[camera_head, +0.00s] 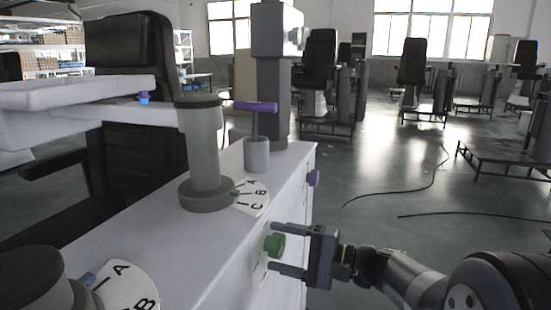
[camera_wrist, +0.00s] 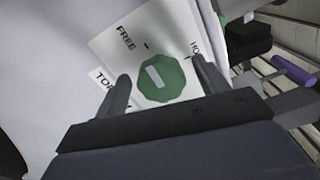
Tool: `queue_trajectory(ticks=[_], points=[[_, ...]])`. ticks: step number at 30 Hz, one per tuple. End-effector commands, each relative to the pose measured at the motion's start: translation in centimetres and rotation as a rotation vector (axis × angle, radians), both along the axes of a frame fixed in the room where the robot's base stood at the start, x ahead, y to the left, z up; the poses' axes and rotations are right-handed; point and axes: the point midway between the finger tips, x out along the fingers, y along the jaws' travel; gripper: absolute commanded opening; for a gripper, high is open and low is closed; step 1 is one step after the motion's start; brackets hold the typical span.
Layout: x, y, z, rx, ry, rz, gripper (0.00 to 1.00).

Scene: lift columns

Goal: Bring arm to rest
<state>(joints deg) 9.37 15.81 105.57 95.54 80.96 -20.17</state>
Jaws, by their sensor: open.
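My gripper (camera_head: 290,250) is open at the side face of the white cabinet. A green knob (camera_head: 274,244) sits on that face, between or just in front of the two fingers. In the wrist view the green knob (camera_wrist: 164,79) has a white bar mark and lies between the fingertips (camera_wrist: 160,76), with a gap on both sides. A white label plate (camera_wrist: 115,45) behind it reads "FREE", with "TOR…" and "HO…" partly hidden by the fingers. My arm reaches in from the lower right of the head view.
On the white cabinet top (camera_head: 215,245) stand a grey column (camera_head: 204,150), a post with a purple T-handle (camera_head: 256,107) and lettered dials (camera_head: 252,197). Open floor with cables (camera_head: 440,190) lies to the right.

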Motion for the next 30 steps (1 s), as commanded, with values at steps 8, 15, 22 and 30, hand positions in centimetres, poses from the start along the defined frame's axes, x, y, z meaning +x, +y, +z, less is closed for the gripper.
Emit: queue_trajectory(ticks=[8,15,22,30], points=[[0.03,-0.03,0.58,0.063,0.171,0.000,0.69],[0.06,-0.04,0.62,0.116,0.320,0.000,0.69],[0.12,-0.06,0.70,0.169,0.466,0.000,0.69],[0.17,-0.09,0.77,0.237,0.651,0.000,0.69]])
